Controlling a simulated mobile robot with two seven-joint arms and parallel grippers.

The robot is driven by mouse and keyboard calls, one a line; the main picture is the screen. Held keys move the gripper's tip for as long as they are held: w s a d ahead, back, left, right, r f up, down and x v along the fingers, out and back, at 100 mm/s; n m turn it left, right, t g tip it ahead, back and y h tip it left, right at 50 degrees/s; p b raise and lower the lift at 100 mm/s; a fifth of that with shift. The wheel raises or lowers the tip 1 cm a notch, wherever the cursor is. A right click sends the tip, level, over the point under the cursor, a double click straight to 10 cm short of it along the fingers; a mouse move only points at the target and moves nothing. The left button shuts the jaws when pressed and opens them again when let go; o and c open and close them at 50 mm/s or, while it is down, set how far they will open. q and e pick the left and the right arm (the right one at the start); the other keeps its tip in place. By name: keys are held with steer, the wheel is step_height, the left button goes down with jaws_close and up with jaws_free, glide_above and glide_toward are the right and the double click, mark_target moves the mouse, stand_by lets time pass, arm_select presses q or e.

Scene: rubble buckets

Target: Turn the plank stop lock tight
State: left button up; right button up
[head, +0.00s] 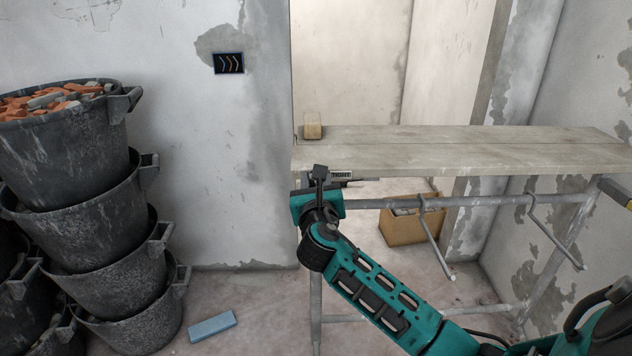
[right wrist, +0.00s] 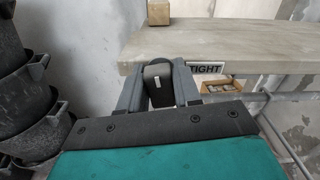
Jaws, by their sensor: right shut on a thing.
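The plank (head: 450,152) lies on a metal trestle frame, and its near left end also shows in the right wrist view (right wrist: 250,45). A label reading TIGHT (right wrist: 206,69) sits at its front edge near the left end; it is small in the head view (head: 341,175). My right gripper (head: 320,172) is at this left end, just below the plank's front edge. In the right wrist view my right gripper (right wrist: 158,90) is shut on a dark handle of the plank stop lock (right wrist: 157,74) with a small white mark. The rest of the lock is hidden. My left gripper is out of view.
A wooden block (head: 312,126) stands on the plank's left end. Stacked black buckets (head: 75,220), the top one full of rubble, stand at left. A blue block (head: 212,326) lies on the floor. A cardboard box (head: 405,230) is behind the trestle (head: 480,202), which has hanging hooks.

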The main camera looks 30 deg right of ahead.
steer(key=shift+m, duration=0.3)
steer(key=shift+m+p, duration=0.3)
steer(key=shift+m, duration=0.3)
steer(key=m, duration=0.2)
steer(key=shift+m, duration=0.3)
steer(key=m, duration=0.4)
steer(key=shift+s+d+f+m, duration=0.1)
steer(key=shift+d+m, duration=0.05)
steer(key=shift+m, duration=0.15)
steer(key=m+b, duration=0.1)
steer(key=m, duration=0.4)
steer(key=shift+f, duration=0.15)
steer(key=m+b, duration=0.1)
steer(key=m, duration=0.4)
steer(key=shift+d+m+b, duration=0.1)
steer(key=shift+m+b, duration=0.2)
steer(key=shift+b, duration=0.05)
steer(key=shift+m, duration=0.3)
steer(key=o, duration=1)
steer(key=shift+c, duration=0.2)
